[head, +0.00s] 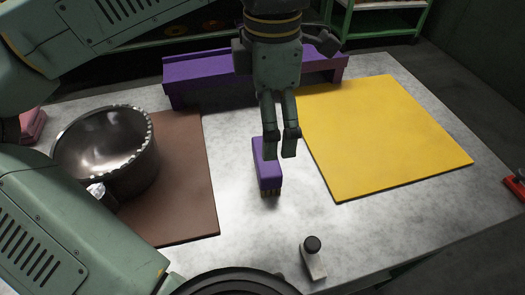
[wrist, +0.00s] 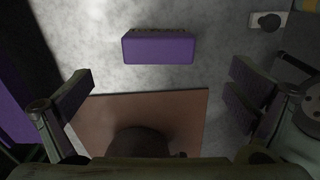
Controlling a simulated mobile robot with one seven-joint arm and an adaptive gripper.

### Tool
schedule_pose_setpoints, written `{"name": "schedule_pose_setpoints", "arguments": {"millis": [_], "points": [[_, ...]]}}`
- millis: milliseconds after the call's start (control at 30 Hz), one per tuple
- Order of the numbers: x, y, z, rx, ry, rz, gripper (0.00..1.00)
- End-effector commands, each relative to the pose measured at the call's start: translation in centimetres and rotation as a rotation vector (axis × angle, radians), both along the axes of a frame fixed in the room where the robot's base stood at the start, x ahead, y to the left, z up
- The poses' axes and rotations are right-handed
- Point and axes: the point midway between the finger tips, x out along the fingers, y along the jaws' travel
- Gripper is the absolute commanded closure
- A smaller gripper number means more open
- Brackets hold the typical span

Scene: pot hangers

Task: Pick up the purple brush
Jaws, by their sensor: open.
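The purple brush (head: 268,174) lies on the grey table, bristles down, between the brown mat and the yellow mat. My gripper (head: 280,149) points down above the brush's far end and hides part of it in the head view. In the wrist view the brush (wrist: 158,49) lies crosswise at the upper middle, beyond the line between the fingertips. My fingers (wrist: 160,88) are wide apart, with nothing between them. The gap in height between fingers and brush is hard to tell.
A metal pot (head: 108,150) stands on the brown mat (head: 190,205) at left. A purple rack (head: 205,80) runs along the back. The yellow mat (head: 385,135) at right is empty. A small grey block with a black knob (head: 313,258) stands near the front edge.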

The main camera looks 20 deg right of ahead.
Motion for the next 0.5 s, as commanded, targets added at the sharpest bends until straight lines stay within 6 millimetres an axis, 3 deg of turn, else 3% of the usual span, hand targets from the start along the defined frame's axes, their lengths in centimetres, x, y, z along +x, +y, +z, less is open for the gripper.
{"name": "schedule_pose_setpoints", "arguments": {"millis": [133,500], "points": [[0.0,0.0,-2.4,0.0,0.001,-0.001,0.0],[0.3,0.3,-6.1,-0.002,0.003,0.0,0.0]]}}
